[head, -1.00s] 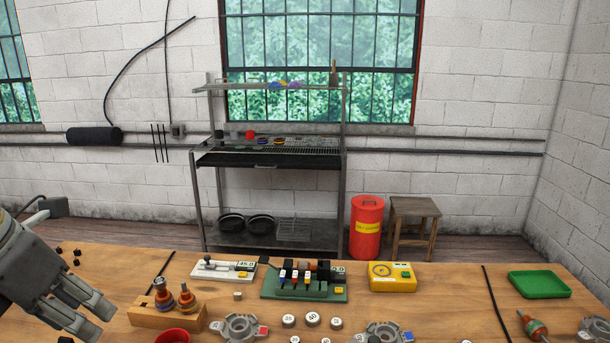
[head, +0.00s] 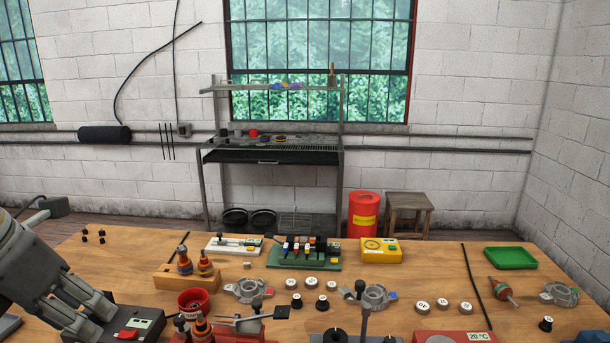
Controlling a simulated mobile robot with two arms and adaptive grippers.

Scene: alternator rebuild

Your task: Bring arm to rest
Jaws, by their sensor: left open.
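My left gripper (head: 88,316) is at the lower left of the head view, above the left side of the wooden bench (head: 130,257). Its fingers are apart, point down and to the right, and hold nothing that I can see. They overlap in the picture a dark box with a red switch (head: 127,335); I cannot tell whether they touch it. My right gripper is not in view.
A wooden block (head: 186,281) with two rotors, a red cup (head: 193,301) and grey housings (head: 247,290) stand right of the gripper. A green fixture (head: 303,257), yellow meter (head: 381,250) and green tray (head: 510,258) line the back. The left back of the bench is mostly bare.

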